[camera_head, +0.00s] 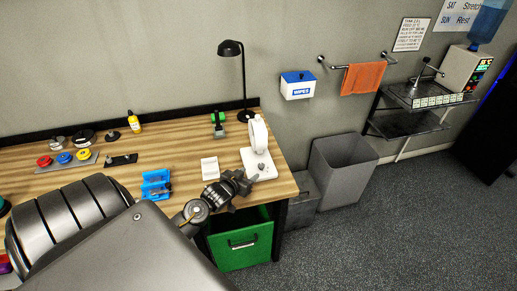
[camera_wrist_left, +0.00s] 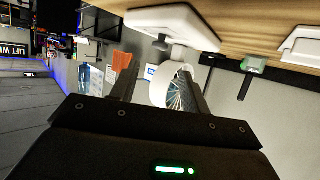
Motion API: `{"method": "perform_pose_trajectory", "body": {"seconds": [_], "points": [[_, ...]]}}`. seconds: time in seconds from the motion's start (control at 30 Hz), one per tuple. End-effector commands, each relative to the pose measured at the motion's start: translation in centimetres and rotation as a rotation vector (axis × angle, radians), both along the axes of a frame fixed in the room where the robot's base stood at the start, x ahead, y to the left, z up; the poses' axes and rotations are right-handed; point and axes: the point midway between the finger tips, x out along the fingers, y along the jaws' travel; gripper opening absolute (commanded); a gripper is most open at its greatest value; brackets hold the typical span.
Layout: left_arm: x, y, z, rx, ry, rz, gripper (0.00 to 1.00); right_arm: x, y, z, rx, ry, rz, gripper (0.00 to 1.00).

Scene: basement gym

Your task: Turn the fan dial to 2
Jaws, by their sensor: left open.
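The white fan (camera_head: 258,134) stands upright on its base near the right end of the wooden desk (camera_head: 200,148). Its small grey dial (camera_head: 261,166) sits on the base, facing me; its number marks are too small to read. My left gripper (camera_head: 249,182) is open and empty, just in front of the fan base and apart from the dial as far as I can tell. In the left wrist view the picture is upside down: the fan (camera_wrist_left: 160,88) shows between and beyond the two spread fingers (camera_wrist_left: 160,82). My right gripper is not in view.
A white tray (camera_head: 210,168) and a blue holder (camera_head: 156,184) lie left of the fan. A black lamp (camera_head: 243,80) stands behind it. A green bin (camera_head: 240,243) is below the desk edge; a grey bin (camera_head: 343,170) stands to the right. Open floor lies right.

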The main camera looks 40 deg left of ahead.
Motion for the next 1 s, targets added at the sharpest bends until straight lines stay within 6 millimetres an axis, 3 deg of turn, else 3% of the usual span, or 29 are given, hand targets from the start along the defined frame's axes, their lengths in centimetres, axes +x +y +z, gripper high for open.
{"method": "perform_pose_trajectory", "body": {"seconds": [0.2, 0.4, 0.6, 0.9, 1.0], "points": [[3.9, 0.7, -1.3, -0.002, 0.001, 0.002, 0.46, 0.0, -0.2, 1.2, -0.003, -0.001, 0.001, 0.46], [6.4, 1.2, -2.5, -0.001, 0.001, 0.001, 0.46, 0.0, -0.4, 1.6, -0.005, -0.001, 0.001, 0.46], [7.6, 1.4, -3.1, -0.001, 0.001, 0.001, 0.46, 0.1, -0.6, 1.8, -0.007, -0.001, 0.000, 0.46], [7.8, 1.4, -3.3, 0.000, 0.001, 0.001, 0.46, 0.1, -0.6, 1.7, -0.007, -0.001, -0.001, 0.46], [7.8, 1.4, -3.3, 0.000, 0.001, 0.001, 0.36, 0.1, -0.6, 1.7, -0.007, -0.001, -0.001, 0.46]]}}
